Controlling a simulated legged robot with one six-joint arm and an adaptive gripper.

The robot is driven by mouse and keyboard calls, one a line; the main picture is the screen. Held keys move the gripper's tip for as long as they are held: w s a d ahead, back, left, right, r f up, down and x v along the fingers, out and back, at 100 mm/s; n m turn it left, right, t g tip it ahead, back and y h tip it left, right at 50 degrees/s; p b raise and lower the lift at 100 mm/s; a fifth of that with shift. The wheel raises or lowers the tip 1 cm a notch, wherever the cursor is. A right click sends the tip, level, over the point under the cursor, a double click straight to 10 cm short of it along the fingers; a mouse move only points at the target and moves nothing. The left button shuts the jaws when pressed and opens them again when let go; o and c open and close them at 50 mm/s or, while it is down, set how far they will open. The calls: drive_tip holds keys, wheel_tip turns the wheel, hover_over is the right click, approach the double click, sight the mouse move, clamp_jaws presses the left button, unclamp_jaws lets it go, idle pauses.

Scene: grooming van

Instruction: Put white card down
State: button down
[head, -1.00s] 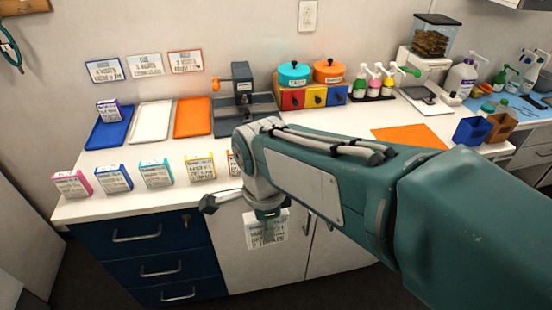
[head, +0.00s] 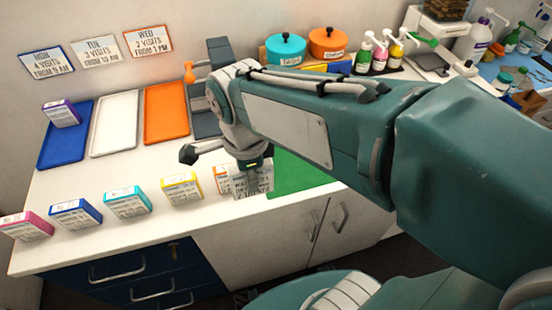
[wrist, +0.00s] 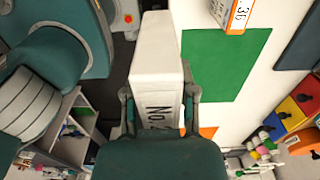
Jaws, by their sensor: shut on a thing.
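My gripper (head: 254,168) is shut on the white card (head: 258,183), a thick box-like card with dark print. In the wrist view, the white card (wrist: 155,58) stands out between the two fingers (wrist: 160,105). In the head view the card overlaps the counter's front edge, just left of the green mat (head: 298,174). In the wrist view it is beside the green mat (wrist: 222,62), over or near the counter edge; I cannot tell its height. An orange-edged card (head: 221,180) is partly hidden behind it.
Pink (head: 26,226), blue (head: 76,214), teal (head: 128,201) and yellow (head: 181,188) cards stand along the counter front. Blue (head: 62,148), white (head: 114,125) and orange (head: 166,113) trays lie behind; a purple card (head: 62,113) is on the blue one. Bare counter lies between.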

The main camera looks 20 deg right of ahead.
drive_tip(key=w+d+f, duration=0.4)
drive_tip(key=w, duration=0.1)
drive_tip(key=w+d+f, duration=0.5)
drive_tip(key=shift+f, duration=0.2)
drive_tip(key=shift+w+d+f, duration=0.15)
drive_tip(key=shift+f, duration=1.7)
drive_tip(key=shift+f, duration=0.1)
drive_tip(key=shift+c, duration=2.1)
unclamp_jaws()
